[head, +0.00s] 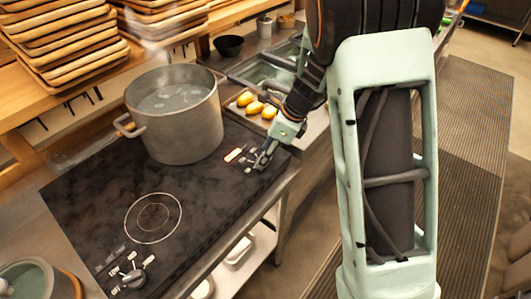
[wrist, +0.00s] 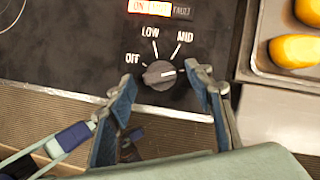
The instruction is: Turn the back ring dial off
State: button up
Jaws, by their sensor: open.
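The back ring dial (wrist: 160,75) is a dark round knob with a white bar across it, in the wrist view. The bar lies nearly level, and its right end points right, beyond the MID mark. OFF, LOW and MID are printed around it. My gripper (wrist: 163,84) is open, with one finger left of the dial and one right of it; I cannot tell whether either touches it. In the head view my gripper (head: 262,162) is at the cooktop's right edge and hides most of this dial. A lit red-orange indicator (wrist: 150,7) reading ON shows above the dial.
A large steaming pot (head: 175,115) stands on the back ring of the black cooktop (head: 95,205). The front ring (head: 153,217) is bare, with its own dial (head: 134,278) near it. A tray of yellow food (head: 257,107) lies beside the cooktop, close to my gripper.

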jog(key=shift+f, duration=0.1)
jog(key=c, duration=1.2)
jog(key=shift+o, duration=0.2)
